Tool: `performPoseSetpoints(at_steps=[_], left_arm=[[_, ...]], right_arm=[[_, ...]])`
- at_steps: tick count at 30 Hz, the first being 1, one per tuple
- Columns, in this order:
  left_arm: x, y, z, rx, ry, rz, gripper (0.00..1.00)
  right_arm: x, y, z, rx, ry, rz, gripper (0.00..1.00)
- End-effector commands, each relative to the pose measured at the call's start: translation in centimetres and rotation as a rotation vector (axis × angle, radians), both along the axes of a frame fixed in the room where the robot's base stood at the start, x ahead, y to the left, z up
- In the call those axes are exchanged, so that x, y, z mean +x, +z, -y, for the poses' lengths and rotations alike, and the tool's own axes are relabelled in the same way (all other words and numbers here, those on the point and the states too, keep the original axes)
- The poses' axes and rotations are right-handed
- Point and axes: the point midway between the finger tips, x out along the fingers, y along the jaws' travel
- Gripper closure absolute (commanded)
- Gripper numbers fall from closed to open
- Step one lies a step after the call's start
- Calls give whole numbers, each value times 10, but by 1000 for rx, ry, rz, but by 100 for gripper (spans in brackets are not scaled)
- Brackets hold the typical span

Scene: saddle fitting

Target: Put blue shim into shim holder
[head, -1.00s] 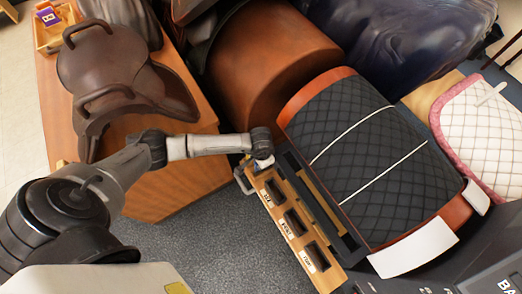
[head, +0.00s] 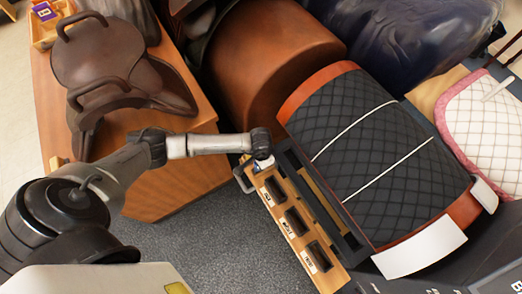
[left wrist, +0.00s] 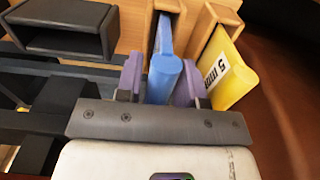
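The blue shim (left wrist: 164,72) stands between the purple fingers of my left gripper (left wrist: 160,85) in the left wrist view, and the gripper looks shut on it. Its far part reaches into a slot between wooden walls of the shim holder (left wrist: 222,14); how deep it sits is hidden. In the head view my left gripper (head: 263,162) is at the upper end of the wooden rack (head: 330,275); the shim is not clearly seen there. My right gripper is not in view.
A black box-like pocket (left wrist: 62,27) is to the left. The rack has three labelled black pockets beside the quilted black pad (head: 365,150). A brown saddle (head: 105,65) lies on the wooden cabinet (head: 165,190).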

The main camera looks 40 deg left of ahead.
Motion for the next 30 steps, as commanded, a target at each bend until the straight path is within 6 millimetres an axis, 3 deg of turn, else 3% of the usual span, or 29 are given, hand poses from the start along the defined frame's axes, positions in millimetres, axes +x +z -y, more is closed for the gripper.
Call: performPoseSetpoints(at_steps=[5,14,20,30], left_arm=[[0,0,0,0,0,0,48],[0,4,0,0,0,1,48],[1,34,0,1,-1,1,48],[0,100,0,1,-2,1,48]], right_arm=[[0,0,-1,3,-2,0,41],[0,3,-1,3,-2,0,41],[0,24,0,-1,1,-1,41],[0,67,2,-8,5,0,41]])
